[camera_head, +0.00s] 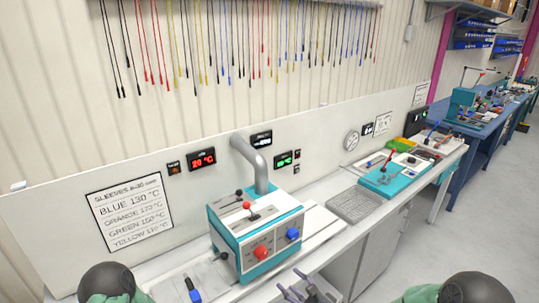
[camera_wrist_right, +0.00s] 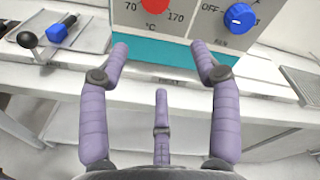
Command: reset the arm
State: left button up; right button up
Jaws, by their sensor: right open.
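My right gripper (camera_head: 308,291) shows at the bottom edge of the head view, in front of the bench. In the right wrist view my right gripper (camera_wrist_right: 160,52) has its purple fingers spread wide, with nothing between them. The teal and white heating machine (camera_head: 256,235) stands on the bench just beyond it. The machine's lower front (camera_wrist_right: 180,52) fills the top of the wrist view, with a red knob (camera_wrist_right: 155,4) and a blue knob (camera_wrist_right: 240,18). I cannot tell if the fingertips touch it. My left gripper is not in view.
A grey perforated tray (camera_head: 354,203) and a teal tool station (camera_head: 392,178) stand to the right. A grey duct (camera_head: 250,158) rises behind the machine. Cables (camera_head: 240,45) hang on the wall. Floor (camera_head: 480,240) is clear at right.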

jog(key=s+d+f+n+g+h+b, duration=0.1)
jog(key=s+f+n+g+h, duration=0.2)
jog(key=f, duration=0.6)
jog(key=s+d+f+n+g+h, duration=0.1)
jog(key=s+f+n+g+h, duration=0.2)
jog(key=f, duration=0.6)
jog(key=s+f+n+g+b, duration=0.1)
jog(key=s+f+n+g, duration=0.2)
jog(key=s, duration=0.6)
jog(key=s+f+n+g, duration=0.4)
jog(key=s+f+n, duration=0.4)
jog(key=s+f, duration=0.1)
jog(key=shift+s+a+f+n+b, duration=0.15)
jog(key=shift+s+f+n+b, duration=0.15)
jog(key=shift+s+b, duration=0.15)
